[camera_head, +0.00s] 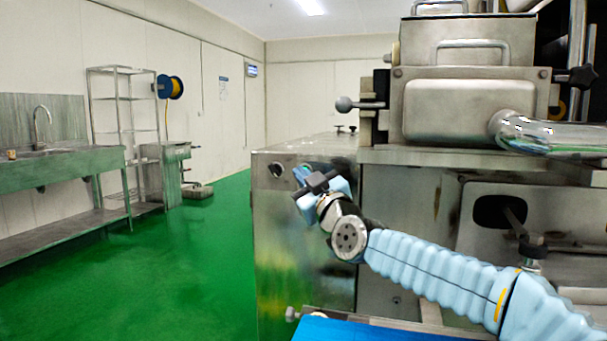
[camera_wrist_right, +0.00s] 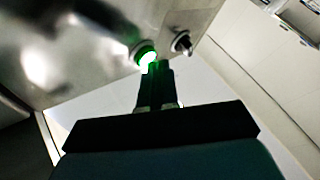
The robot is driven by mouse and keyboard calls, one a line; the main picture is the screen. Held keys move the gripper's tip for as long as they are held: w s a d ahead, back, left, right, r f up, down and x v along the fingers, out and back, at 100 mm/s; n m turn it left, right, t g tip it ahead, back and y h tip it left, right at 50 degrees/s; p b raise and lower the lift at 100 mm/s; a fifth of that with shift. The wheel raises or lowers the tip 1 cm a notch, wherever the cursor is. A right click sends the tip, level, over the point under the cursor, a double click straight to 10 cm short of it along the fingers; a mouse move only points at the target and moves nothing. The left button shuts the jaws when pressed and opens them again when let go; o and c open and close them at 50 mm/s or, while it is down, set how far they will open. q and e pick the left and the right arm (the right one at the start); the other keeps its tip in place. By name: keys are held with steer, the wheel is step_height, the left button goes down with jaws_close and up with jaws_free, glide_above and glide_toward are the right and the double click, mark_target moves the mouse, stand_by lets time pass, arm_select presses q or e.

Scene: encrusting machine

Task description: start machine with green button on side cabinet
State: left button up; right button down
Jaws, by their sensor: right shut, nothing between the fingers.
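The green button (camera_wrist_right: 146,54) glows bright on the metal panel of the side cabinet in the right wrist view. The side cabinet (camera_head: 300,250) is a shiny steel box left of the machine in the head view. My right gripper (camera_head: 299,174) is at the upper part of the cabinet's face; it also shows in the right wrist view (camera_wrist_right: 158,68). Its fingers are shut and empty, with the tips right at the lower edge of the button. I cannot tell whether they touch it. In the head view the gripper hides the button. My left gripper is not in view.
A dark switch knob (camera_wrist_right: 181,42) sits right beside the button. The encrusting machine (camera_head: 470,110) rises at the right, with a blue belt (camera_head: 370,330) below. The green floor (camera_head: 190,270) is clear left of the cabinet. A sink bench (camera_head: 60,170) stands far left.

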steer(key=shift+s+a, duration=0.1)
steer(key=shift+s, duration=0.35)
